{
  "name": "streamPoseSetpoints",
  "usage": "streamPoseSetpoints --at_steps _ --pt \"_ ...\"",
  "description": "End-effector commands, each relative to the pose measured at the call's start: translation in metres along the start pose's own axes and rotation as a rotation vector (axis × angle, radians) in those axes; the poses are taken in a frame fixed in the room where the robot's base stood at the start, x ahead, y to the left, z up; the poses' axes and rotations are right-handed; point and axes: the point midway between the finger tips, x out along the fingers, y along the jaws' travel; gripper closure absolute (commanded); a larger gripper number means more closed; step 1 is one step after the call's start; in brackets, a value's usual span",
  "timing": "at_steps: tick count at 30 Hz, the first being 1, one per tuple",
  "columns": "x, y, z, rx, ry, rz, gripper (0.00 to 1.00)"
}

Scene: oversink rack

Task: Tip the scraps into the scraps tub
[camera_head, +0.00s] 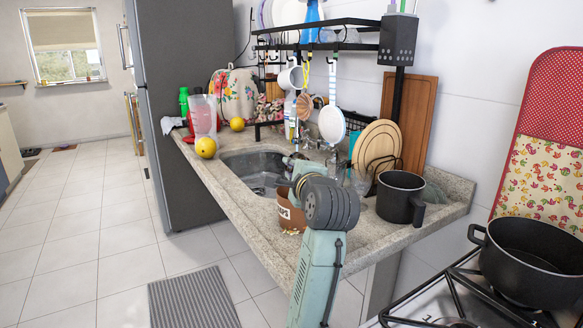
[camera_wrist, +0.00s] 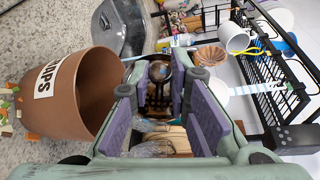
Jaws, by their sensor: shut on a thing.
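The brown scraps tub (camera_head: 290,217) stands on the counter beside the sink, partly hidden by my arm. In the wrist view the tub (camera_wrist: 75,100) is at the left with its mouth facing right and its label partly showing; its inside looks dark and I cannot see its bottom. Small coloured scraps (camera_wrist: 6,112) lie outside the tub, at the counter beside it. My gripper (camera_wrist: 157,88) is beside the tub's mouth, its purple-padded fingers apart around something I cannot make out clearly. In the head view my arm hides most of the gripper.
The sink (camera_head: 255,172) lies beyond the tub. A black pot (camera_head: 401,196) and round wooden boards (camera_head: 377,147) stand to the right. The black rack (camera_head: 330,46) hangs over the sink. A dark pan (camera_head: 530,262) is on the stove. Yellow fruit (camera_head: 206,147) sits at the far left.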

Motion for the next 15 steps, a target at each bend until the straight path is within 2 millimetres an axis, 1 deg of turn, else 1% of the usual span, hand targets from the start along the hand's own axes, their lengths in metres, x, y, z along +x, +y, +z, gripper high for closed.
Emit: streamPoseSetpoints --at_steps 1,3,11,13,15 --pt "0.000 -0.014 -0.003 0.053 0.002 0.029 1.00" --pt "0.003 -0.019 -0.009 0.141 0.001 0.081 1.00" --pt "0.016 -0.033 -0.035 0.506 0.000 0.288 1.00" --pt "0.023 -0.028 -0.047 0.606 -0.005 0.341 1.00" --pt "0.028 -0.031 -0.056 0.698 -0.007 0.392 1.00"
